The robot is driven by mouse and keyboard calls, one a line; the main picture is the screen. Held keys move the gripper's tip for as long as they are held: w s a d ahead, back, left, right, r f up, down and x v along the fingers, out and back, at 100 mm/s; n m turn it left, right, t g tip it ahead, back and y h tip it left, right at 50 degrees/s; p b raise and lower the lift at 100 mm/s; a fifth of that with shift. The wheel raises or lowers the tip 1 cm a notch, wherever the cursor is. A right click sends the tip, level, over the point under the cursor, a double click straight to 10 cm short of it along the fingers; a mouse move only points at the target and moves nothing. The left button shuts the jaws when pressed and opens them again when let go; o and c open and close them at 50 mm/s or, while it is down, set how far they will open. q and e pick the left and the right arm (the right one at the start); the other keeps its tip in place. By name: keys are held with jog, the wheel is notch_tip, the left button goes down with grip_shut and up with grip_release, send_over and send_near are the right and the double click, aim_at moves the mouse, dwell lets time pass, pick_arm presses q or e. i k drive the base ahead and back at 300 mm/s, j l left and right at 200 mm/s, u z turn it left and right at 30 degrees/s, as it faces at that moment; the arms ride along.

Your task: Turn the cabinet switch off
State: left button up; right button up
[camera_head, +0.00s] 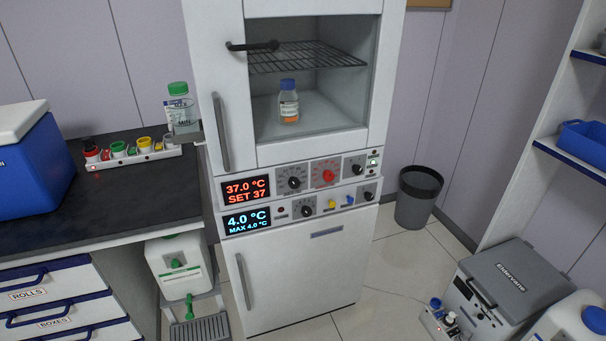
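The white cabinet (226,60) stands in the middle, with a control panel across its front. A small light-coloured switch (373,162) sits at the right end of the upper panel row; its position is too small to tell. Beside it are a red dial (328,174), a black dial (294,183) and a smaller black knob (357,168). The red display (246,189) is lit and reads 37.0 °C, SET 37. The blue display (247,220) below is lit and reads 4.0 °C. Neither of my grippers is in view.
A blue-capped bottle (288,101) stands inside the upper chamber, under a wire shelf (305,57). A green-capped bottle (181,108) is at the cabinet's left side, above the dark counter (130,197). A black bin (418,196) stands right of the cabinet. The space before the panel is clear.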

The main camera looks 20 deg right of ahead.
aim_at(357, 169)
jog(key=z, duration=1.05)
